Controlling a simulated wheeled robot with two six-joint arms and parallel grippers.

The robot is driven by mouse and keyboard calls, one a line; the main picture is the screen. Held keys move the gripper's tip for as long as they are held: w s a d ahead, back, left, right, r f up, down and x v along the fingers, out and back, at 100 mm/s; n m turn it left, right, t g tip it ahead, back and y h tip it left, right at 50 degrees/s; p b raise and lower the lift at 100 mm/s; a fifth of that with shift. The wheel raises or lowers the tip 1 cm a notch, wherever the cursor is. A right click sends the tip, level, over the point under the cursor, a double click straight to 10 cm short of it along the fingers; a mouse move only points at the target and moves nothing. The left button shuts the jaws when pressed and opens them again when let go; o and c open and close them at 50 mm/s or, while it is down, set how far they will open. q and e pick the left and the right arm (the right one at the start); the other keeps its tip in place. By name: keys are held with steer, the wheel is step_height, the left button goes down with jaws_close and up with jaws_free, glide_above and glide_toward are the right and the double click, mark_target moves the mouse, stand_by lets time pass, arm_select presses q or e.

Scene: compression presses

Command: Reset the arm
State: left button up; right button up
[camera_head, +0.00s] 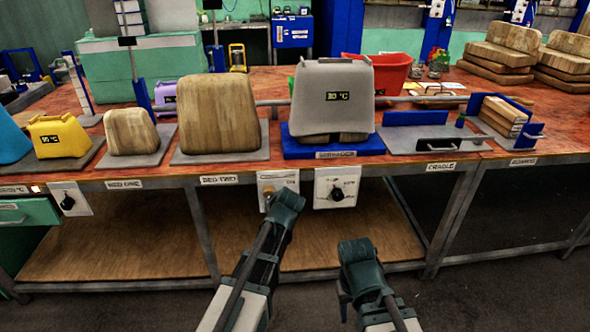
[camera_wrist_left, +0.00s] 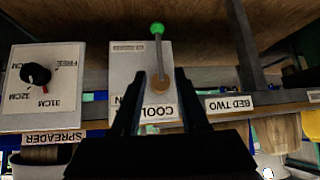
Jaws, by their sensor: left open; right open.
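My left gripper (camera_head: 272,194) is in front of the switch panel (camera_head: 291,178) on the bench's front edge. In the left wrist view, which looks upside down, its two dark fingers (camera_wrist_left: 160,76) are open. They stand on either side of a grey lever (camera_wrist_left: 158,58) with a green ball end, on a white panel marked "COOL". I cannot tell whether they touch it. The lever is mostly hidden by my arm in the head view. My right gripper (camera_head: 344,288) is open and empty, low in front of the bench; its fingertips are hard to see.
A grey pad marked "30 °C" (camera_head: 331,90) stands on the blue press bed. A dial panel (camera_head: 337,188) sits right beside the lever panel; its dial also shows in the left wrist view (camera_wrist_left: 36,74). The floor below is clear.

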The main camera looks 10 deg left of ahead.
arm_select(q)
steer(key=s+d+r+m+g+h+p, duration=0.1)
steer(key=s+d+r+m+g+p, duration=0.1)
steer(key=s+p, duration=0.4)
steer(key=s+d+r+m+g+h+p, duration=0.1)
steer(key=s+d+r+m+g+p, duration=0.2)
steer(key=s, duration=0.9)
steer(key=s+d+r+m+g+h+p, duration=0.1)
steer(key=s+d+r+m+g+p, duration=0.2)
steer(key=s+d+r+p, duration=0.5)
steer(key=shift+s+d+m+p, duration=0.5)
steer(key=shift+d+m+p, duration=0.15)
steer(key=shift+p, duration=0.55)
stand_by(0.4)
